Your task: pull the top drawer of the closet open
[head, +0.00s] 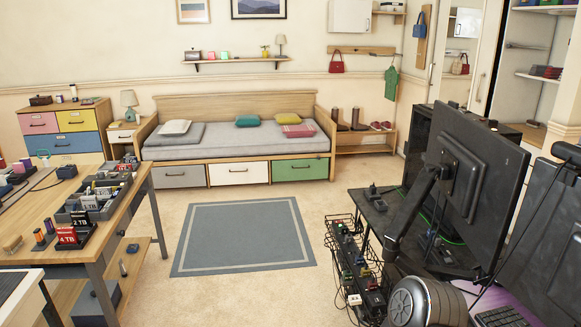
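A wooden chest of drawers (92,103) stands against the back wall at the far left in the head view. Its upper row has a pink drawer (38,123) and a yellow drawer (77,120), with a blue drawer (75,143) below; all look shut. A tall closet with open shelves (538,80) stands at the right edge, partly hidden by the monitors; no drawer shows on it. I cannot tell which of the two the task calls the closet. Neither of my grippers is in view.
A desk with two monitors (470,185) fills the right foreground. A wooden workbench (120,205) with trays stands at the left, partly in front of the chest. Carpet around a grey rug (243,235) is clear. A daybed (235,140) lines the back wall.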

